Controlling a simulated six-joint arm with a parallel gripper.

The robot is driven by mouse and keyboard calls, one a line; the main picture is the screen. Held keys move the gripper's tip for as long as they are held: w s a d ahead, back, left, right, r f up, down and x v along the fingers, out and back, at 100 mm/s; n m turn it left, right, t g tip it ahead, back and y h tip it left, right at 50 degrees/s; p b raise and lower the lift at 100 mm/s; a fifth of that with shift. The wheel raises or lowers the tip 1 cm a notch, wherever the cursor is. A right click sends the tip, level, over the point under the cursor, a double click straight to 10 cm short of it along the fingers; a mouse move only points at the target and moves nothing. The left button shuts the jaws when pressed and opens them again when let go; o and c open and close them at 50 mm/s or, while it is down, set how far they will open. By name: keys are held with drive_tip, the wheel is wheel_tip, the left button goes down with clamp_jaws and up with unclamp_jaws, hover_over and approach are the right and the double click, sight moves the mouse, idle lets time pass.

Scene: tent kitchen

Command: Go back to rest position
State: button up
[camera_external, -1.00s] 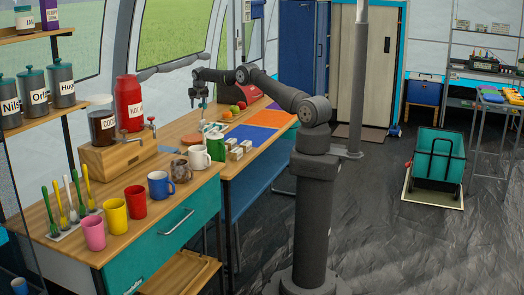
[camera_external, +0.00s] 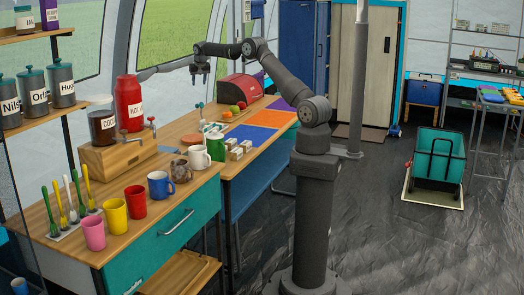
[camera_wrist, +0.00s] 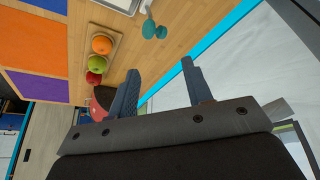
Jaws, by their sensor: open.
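My gripper (camera_external: 200,70) hangs above the back of the wooden counter (camera_external: 180,130), pointing down, with nothing in it. In the wrist view my gripper (camera_wrist: 160,85) shows its two dark fingers apart, with only counter, blue edge and pale tent wall between and beyond them. My arm reaches from its column over the counter toward the left.
Below stand teal-handled utensils (camera_external: 200,106), a board with fruit (camera_wrist: 101,45), and a red bread box (camera_external: 238,88). Several mugs, such as the blue one (camera_external: 160,186), line the counter front. A red dispenser (camera_external: 129,103) stands left. Air around my gripper is clear.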

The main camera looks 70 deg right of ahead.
idle(0.4)
drive_tip(key=x, duration=1.1)
drive_tip(key=shift+w+d+f, duration=0.1)
drive_tip(key=shift+d+f, duration=0.05)
drive_tip(key=shift+f, duration=0.1)
drive_tip(key=shift+o, duration=0.4)
